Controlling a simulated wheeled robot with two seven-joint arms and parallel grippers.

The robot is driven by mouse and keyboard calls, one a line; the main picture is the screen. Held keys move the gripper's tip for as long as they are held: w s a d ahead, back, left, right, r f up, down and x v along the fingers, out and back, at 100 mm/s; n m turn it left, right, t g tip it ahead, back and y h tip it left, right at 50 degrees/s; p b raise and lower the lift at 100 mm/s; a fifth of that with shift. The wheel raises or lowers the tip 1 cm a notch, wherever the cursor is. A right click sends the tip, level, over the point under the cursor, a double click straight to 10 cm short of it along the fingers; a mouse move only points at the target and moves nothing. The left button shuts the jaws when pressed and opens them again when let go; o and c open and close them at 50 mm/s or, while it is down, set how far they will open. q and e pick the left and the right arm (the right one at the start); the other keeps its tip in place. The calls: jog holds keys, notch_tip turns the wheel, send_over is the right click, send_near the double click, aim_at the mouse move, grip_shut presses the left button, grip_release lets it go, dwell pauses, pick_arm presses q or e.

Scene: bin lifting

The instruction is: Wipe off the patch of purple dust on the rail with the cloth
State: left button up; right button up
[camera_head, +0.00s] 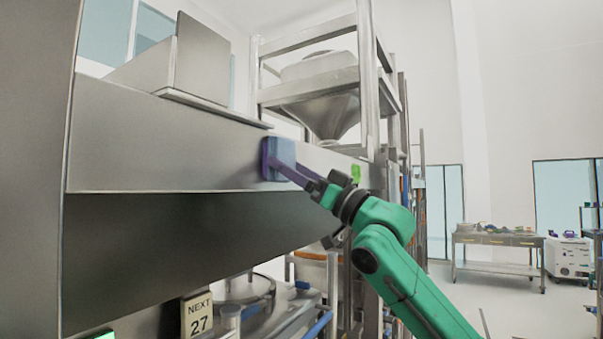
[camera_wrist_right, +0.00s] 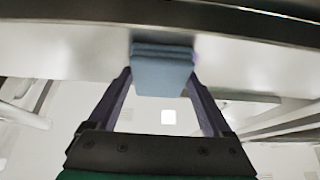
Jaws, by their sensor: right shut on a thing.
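The rail (camera_head: 165,150) is a long grey metal beam running across the left half of the head view. My right gripper (camera_head: 280,162) is at its face, shut on a folded blue cloth (camera_head: 285,153). The cloth also shows between the two fingers in the right wrist view (camera_wrist_right: 162,75), up against or very close to the rail face. A thin purple edge shows beside the cloth in the wrist view; most of any dust patch there is hidden behind the cloth. In the head view I cannot tell purple dust from the purplish finger. My left gripper is not in view.
A steel frame with a hopper (camera_head: 325,95) stands behind the rail. A sign reading NEXT 27 (camera_head: 198,315) and drums are below it. A workbench (camera_head: 497,242) and a white cabinet (camera_head: 570,257) stand far right, with open floor before them.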

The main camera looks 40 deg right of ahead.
jog(key=shift+s+a, duration=0.2)
jog(key=shift+a, duration=0.55)
jog(key=shift+s+a, duration=0.25)
jog(key=shift+a, duration=0.45)
jog(key=shift+s+a, duration=0.2)
jog(key=shift+a, duration=0.55)
jog(key=shift+s+d+f+b, duration=0.2)
jog(key=shift+s+b, duration=0.15)
jog(key=shift+b, duration=0.35)
jog(key=s+d+b, duration=0.2)
jog(key=s+b, duration=0.2)
jog(key=s, duration=0.4)
jog(key=shift+d+r+b, duration=0.15)
jog(key=shift+r+b, duration=0.05)
jog(key=shift+b, duration=0.15)
jog(key=shift+w, duration=0.2)
